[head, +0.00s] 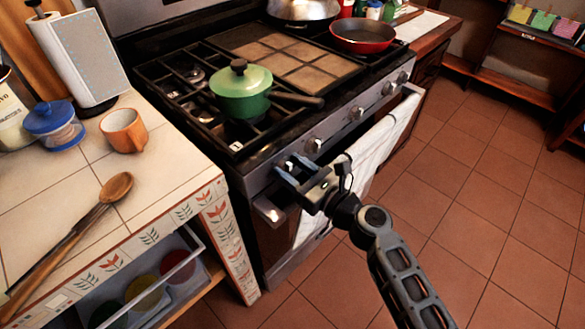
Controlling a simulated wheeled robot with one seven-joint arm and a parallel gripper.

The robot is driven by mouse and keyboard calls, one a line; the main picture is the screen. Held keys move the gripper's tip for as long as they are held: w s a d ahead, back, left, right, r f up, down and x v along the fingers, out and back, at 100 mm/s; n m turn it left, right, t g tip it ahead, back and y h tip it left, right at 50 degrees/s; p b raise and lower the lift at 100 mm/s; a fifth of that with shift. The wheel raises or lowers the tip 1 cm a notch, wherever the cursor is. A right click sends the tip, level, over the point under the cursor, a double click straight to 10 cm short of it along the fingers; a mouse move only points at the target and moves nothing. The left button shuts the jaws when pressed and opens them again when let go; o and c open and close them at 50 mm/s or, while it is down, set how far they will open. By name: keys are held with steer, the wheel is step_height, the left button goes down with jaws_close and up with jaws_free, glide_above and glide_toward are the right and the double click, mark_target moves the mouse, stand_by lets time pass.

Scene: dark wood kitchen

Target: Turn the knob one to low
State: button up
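The stove (262,190) has a row of silver knobs along its front panel. The leftmost knob (289,165) is partly hidden by my gripper (288,166). My gripper is at the left end of the panel, with its two bluish fingers apart on either side of that knob in the picture. I cannot tell whether the fingers touch it. The second knob (314,145) is just up and right of the fingers. More knobs (356,112) run farther right. The knob's pointer setting is too small to read.
A green pot (241,95) stands on the left burners, its handle toward the front. A red pan (362,37) is at the right. A white towel (376,145) hangs on the oven handle close to my gripper. The tiled counter (170,157) is left; open floor (470,190) is right.

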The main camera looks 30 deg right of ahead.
steer(key=c, duration=0.5)
